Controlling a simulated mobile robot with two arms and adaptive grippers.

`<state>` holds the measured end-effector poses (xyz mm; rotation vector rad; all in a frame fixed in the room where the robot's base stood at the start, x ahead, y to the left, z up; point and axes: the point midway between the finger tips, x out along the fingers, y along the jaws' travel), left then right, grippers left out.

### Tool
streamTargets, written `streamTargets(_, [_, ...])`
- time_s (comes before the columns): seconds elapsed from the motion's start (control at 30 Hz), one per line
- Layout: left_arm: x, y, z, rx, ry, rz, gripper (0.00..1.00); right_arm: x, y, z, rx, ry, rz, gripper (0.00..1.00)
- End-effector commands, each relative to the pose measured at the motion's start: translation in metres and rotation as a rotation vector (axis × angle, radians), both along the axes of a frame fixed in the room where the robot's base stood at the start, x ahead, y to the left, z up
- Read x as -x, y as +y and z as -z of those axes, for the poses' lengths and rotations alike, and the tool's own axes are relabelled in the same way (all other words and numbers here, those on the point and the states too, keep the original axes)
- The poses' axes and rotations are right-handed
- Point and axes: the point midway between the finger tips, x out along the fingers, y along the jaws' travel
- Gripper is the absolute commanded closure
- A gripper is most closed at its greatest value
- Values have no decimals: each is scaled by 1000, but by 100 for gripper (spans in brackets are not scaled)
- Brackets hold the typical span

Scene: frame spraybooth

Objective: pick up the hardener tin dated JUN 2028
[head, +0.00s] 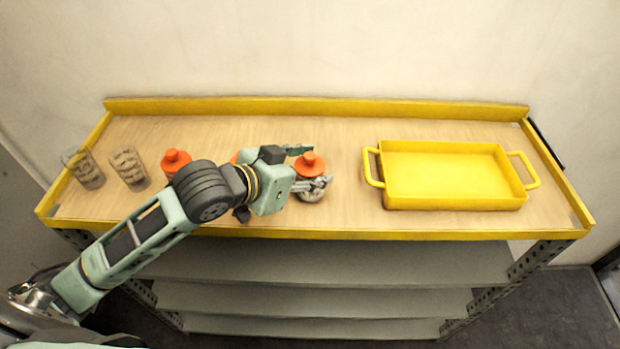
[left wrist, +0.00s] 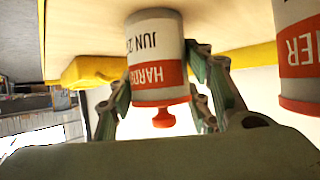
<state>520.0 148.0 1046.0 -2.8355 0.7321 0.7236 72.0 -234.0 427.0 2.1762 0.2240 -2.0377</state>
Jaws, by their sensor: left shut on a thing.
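A hardener tin (head: 309,164) with a white body, a red band and an orange-red cap is at the middle of the bench. In the left wrist view this hardener tin (left wrist: 156,55) appears upside down, with "HARD" and "JUN 2" legible; the rest of the date curves out of sight. My left gripper (head: 308,170) is shut on it, a finger on either side, as the left wrist view also shows (left wrist: 158,88). Whether the tin touches the bench is unclear. A second tin (left wrist: 300,50) is beside it, its date out of view. My right gripper is not in view.
A yellow tray (head: 455,203) with two handles stands empty at the right. Another orange-capped tin (head: 175,160) is left of my wrist, and one cap (head: 234,158) is mostly hidden behind my arm. Two clear glasses (head: 128,166) stand far left. The bench (head: 345,140) has a raised yellow rim.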

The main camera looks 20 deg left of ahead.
Motion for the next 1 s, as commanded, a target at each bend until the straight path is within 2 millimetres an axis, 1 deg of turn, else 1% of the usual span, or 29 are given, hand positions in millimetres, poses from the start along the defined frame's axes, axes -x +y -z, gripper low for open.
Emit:
streamTargets(0.03, [0,0,1,0,2,0,71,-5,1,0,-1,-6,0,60])
streamTargets(0.2, [0,0,1,0,3,0,86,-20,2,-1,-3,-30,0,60])
streamTargets(0.3, [0,0,0,1,2,0,86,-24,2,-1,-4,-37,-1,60])
streamTargets(0.47, [0,0,0,0,1,0,87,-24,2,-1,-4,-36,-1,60])
streamTargets(0.57, [0,0,-5,0,0,0,87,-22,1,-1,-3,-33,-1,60])
streamTargets(0.67, [-1,0,-15,1,-4,0,87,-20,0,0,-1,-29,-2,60])
streamTargets(0.77, [-1,0,-31,0,-7,1,87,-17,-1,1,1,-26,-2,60])
streamTargets(0.83, [-1,0,-46,0,-8,1,87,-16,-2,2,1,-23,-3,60])
streamTargets(0.9, [6,-20,-53,8,-5,8,87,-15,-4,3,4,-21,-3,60])
streamTargets(1.0, [14,-41,-68,7,-7,8,87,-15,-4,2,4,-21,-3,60])
